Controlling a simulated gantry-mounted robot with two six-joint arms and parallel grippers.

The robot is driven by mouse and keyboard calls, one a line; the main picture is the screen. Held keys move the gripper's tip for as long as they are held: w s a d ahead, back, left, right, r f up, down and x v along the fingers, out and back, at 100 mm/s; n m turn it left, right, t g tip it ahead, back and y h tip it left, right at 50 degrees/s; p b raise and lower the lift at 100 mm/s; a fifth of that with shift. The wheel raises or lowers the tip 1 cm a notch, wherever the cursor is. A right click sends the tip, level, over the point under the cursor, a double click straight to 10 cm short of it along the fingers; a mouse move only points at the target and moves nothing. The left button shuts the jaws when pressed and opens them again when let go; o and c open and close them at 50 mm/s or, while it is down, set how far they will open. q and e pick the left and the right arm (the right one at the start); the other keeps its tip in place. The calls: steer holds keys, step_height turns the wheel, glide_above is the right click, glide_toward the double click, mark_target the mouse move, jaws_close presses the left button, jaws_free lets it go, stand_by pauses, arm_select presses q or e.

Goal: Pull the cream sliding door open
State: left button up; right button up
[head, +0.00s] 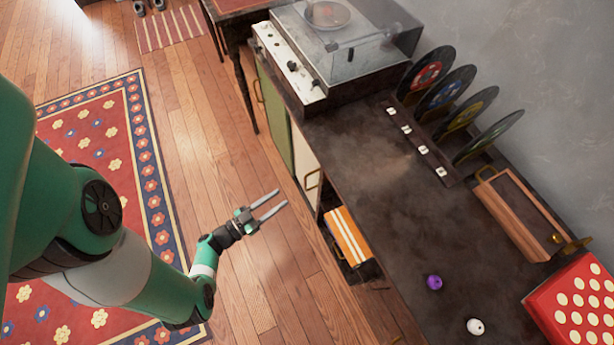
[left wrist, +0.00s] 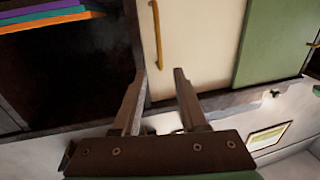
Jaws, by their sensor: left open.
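The cream sliding door (head: 304,163) is on the front of the dark cabinet, right of a green door (head: 273,112) in the head view. In the left wrist view the cream door (left wrist: 195,50) fills the upper middle, with a thin vertical brass handle (left wrist: 157,40) near its left edge. The brass handle (head: 313,180) also shows in the head view. My left gripper (head: 275,204) is open and empty in front of the cabinet, apart from the handle. In the left wrist view its fingers (left wrist: 161,90) point toward the door's lower part. My right gripper is not in view.
A dark open compartment (left wrist: 75,75) with colored items is left of the cream door. An orange striped item (head: 348,235) sits at the open part. The cabinet top (head: 375,200) holds a turntable (head: 335,50), records and small balls. The wood floor before the cabinet is clear.

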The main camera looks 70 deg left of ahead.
mark_target(306, 181)
arm_select(q)
steer(key=b+x, duration=0.4)
steer(key=x, duration=0.7)
steer(key=shift+w+b, duration=0.3)
jaws_close()
stand_by(1.1)
